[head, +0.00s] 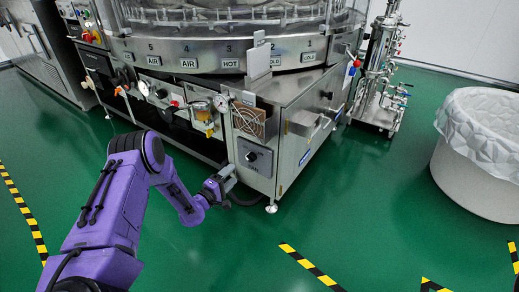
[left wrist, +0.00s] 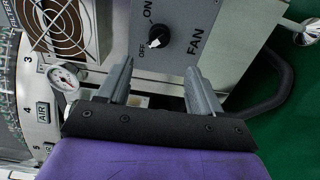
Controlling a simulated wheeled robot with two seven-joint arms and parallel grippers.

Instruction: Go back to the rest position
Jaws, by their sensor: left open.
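My left gripper (head: 226,177) is at the end of the purple arm, low in front of the washer's front panel in the head view. In the left wrist view its two grey fingers (left wrist: 158,92) stand apart with nothing between them. Beyond the fingers is the fan switch (left wrist: 158,36), a black knob with a white pointer towards OFF on a grey panel. The same knob (head: 251,157) shows in the head view, just above and right of the gripper. My right gripper is not in view.
The steel rotary washer (head: 200,48) fills the back, with gauges and a fan grille (head: 247,120) on its front. A white lined bin (head: 465,170) stands at the right. A steel pipe stand (head: 375,85) is behind. The green floor (head: 340,210) in front is free, with yellow-black tape.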

